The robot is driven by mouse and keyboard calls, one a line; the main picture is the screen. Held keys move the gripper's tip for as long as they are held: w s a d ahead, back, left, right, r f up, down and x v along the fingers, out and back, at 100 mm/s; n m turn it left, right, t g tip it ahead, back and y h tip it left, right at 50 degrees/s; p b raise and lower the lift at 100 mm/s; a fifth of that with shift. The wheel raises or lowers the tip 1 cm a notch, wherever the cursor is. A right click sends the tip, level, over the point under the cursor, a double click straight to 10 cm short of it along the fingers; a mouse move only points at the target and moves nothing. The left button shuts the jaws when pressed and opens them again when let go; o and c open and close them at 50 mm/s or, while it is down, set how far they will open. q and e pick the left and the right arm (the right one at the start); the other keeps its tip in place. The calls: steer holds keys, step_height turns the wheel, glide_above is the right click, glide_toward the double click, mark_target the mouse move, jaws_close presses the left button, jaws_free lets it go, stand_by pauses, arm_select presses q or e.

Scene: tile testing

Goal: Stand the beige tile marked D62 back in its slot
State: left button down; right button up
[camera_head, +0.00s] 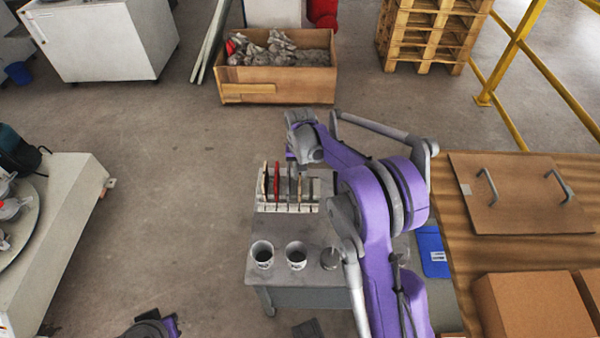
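A pale slotted rack (288,207) stands on the far part of a small grey table. Several thin tiles stand upright in it. A beige tile (265,181) is at its left end and a red tile (277,178) is beside it. More tiles, grey and darker, stand to the right, partly behind my arm. No marking such as D62 can be read. My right gripper (293,158) is over the far side of the rack, seen from above. Its fingertips are too small and covered to show their opening or any tile between them. My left gripper is not seen; only a dark and purple part of mine shows at the bottom edge.
Two cups, a left cup (262,255) and a middle cup (296,256), and a round grey object (329,259) stand on the near part of the grey table (290,232). A wooden bench (450,255) with boxes is at right. Open floor lies left.

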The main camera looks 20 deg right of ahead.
steer(key=o, duration=0.4)
step_height(320, 180, up, 11)
steer(key=shift+f+p, duration=0.1)
steer(key=shift+p, duration=0.5)
steer(key=s+a+r+n+t+p, duration=0.2)
steer(key=s+a+r+p, duration=0.3)
steer(key=s+r, duration=0.7)
steer(key=s+a+n+t+p, duration=0.1)
steer(key=s, duration=0.4)
steer(key=s+n+t+p, duration=0.1)
steer(key=s+p, duration=0.1)
steer(key=s, duration=0.3)
steer(key=s+a+f+n+t+p, duration=0.1)
steer(key=s, duration=0.4)
steer(key=shift+s+a, duration=0.3)
steer(key=shift+s, duration=0.1)
